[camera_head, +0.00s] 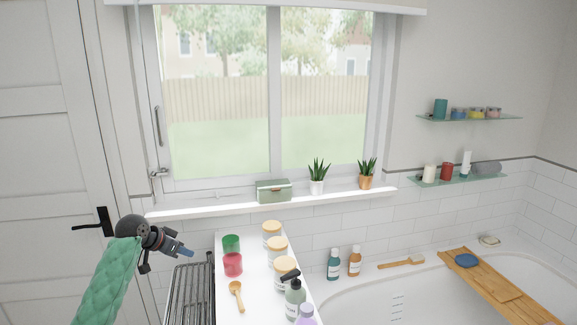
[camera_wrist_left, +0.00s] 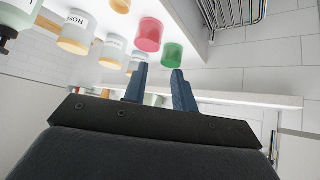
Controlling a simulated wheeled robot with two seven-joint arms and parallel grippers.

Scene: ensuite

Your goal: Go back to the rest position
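My left gripper (camera_head: 186,251) is at the left of the head view, above and left of the towel rack, in front of the wall below the window sill. Its arm has a green padded sleeve. In the left wrist view its two blue fingers (camera_wrist_left: 160,82) stand apart with nothing between them, so it is open and empty. A green cup (camera_head: 231,244) and a red cup (camera_head: 233,265) stand on the white counter (camera_head: 255,290) to the right of the gripper, apart from it. They also show beyond the fingers in the wrist view. My right gripper is not in view.
A metal rack (camera_head: 192,290) lies just below the gripper, and a black door handle (camera_head: 95,222) is to its left. Jars (camera_head: 277,250), a wooden brush (camera_head: 236,295) and a pump bottle (camera_head: 294,298) crowd the counter. The window sill (camera_head: 230,207) holds a green box (camera_head: 273,191) and plants.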

